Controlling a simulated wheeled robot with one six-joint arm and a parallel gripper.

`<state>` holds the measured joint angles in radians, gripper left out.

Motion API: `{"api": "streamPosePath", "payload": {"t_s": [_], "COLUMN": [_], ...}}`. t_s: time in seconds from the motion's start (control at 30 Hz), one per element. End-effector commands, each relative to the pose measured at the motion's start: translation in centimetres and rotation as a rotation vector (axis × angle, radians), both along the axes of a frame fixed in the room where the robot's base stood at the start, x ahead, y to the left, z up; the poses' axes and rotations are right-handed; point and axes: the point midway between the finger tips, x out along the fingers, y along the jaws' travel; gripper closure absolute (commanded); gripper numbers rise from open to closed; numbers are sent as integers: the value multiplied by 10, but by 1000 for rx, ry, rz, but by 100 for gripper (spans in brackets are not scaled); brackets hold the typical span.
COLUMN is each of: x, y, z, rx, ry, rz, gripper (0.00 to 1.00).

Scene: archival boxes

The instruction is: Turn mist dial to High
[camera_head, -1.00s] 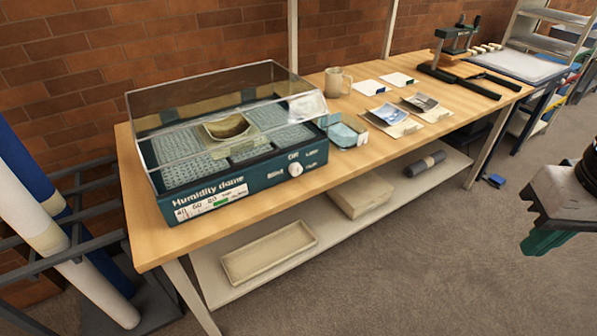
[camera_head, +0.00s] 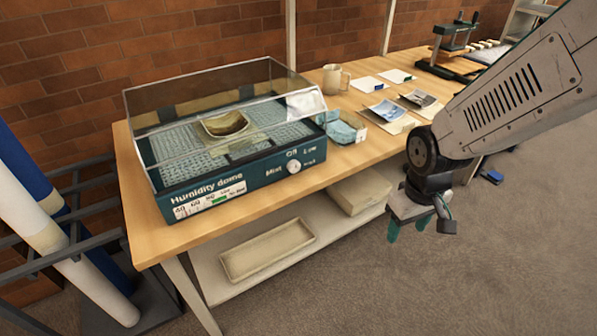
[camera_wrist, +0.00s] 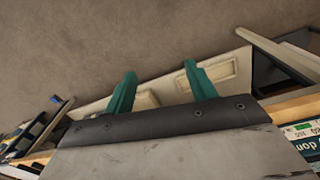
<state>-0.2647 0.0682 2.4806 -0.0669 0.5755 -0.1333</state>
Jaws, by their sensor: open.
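The humidity dome (camera_head: 235,150) stands on the left part of the wooden bench, with a clear lid over a grey mesh bed. Its white mist dial (camera_head: 294,166) is on the front panel near the right end, with Off, Low and High-side lettering around it too small to read fully. The dial's pointer direction cannot be made out. My gripper (camera_head: 408,229) hangs in front of the bench, right of the dial and lower, apart from it. In the wrist view its green fingers (camera_wrist: 158,90) are spread and empty. A corner of the dome's front (camera_wrist: 300,130) shows at the right edge there.
A curled sheet (camera_head: 227,125) lies under the lid. A mug (camera_head: 333,80), a blue tray (camera_head: 342,128) and photos (camera_head: 385,110) stand on the bench (camera_head: 150,240). The lower shelf holds a long tray (camera_head: 267,250) and a box (camera_head: 360,195).

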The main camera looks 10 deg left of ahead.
Motion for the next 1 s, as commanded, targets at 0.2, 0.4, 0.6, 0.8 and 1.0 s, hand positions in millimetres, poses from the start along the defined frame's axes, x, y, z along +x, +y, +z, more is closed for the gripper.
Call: {"api": "streamPosePath", "payload": {"t_s": [0.2,0.4,0.6,0.8,1.0], "x": [53,93,119,145,156], "y": [50,107,159,192,202], "z": [-85,-149,-174,-135,-76], "rx": [60,149,244,301,299], "ry": [-180,-438,-777,-1193,-1502], "rz": [230,458,650,757,787], "gripper": [44,44,44,44,44]}}
